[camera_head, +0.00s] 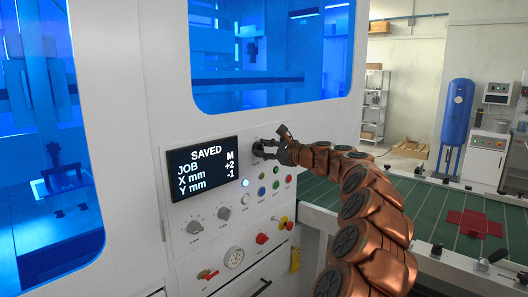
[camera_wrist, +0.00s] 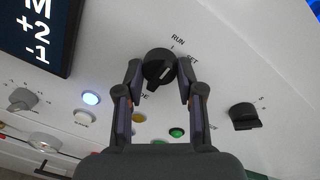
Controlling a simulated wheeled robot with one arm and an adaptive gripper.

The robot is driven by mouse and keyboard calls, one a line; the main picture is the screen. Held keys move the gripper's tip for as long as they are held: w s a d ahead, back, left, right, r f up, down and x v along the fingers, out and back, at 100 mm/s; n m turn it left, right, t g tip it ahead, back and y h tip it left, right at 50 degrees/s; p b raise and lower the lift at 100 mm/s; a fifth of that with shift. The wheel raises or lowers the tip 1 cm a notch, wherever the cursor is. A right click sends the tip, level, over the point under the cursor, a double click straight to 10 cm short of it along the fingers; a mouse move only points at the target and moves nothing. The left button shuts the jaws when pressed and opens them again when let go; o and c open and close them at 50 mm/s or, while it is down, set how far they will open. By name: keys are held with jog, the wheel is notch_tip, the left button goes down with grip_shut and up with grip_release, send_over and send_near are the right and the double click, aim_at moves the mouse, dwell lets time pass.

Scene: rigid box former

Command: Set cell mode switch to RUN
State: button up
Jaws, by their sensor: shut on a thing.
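The cell mode switch is a round black knob (camera_wrist: 158,68) with a pale pointer mark, on the white machine panel. The labels RUN and SET are printed above and to the right of it in the wrist view. The pointer's exact direction is hard to tell. My gripper (camera_wrist: 161,70) has one finger on each side of the knob and is shut on it. In the head view my gripper (camera_head: 268,148) reaches the panel just right of the display and covers most of the knob.
A display (camera_head: 203,168) reads SAVED, JOB M, X mm +2, Y mm -1. A lit white button (camera_wrist: 90,98), coloured buttons and another black knob (camera_wrist: 244,116) sit close around the switch. A green conveyor table (camera_head: 425,207) with a red piece (camera_head: 474,223) lies to the right.

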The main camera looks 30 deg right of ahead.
dwell(0.4)
jog(key=o, duration=1.2)
jog(key=shift+c, duration=0.2)
jog(key=v, duration=1.2)
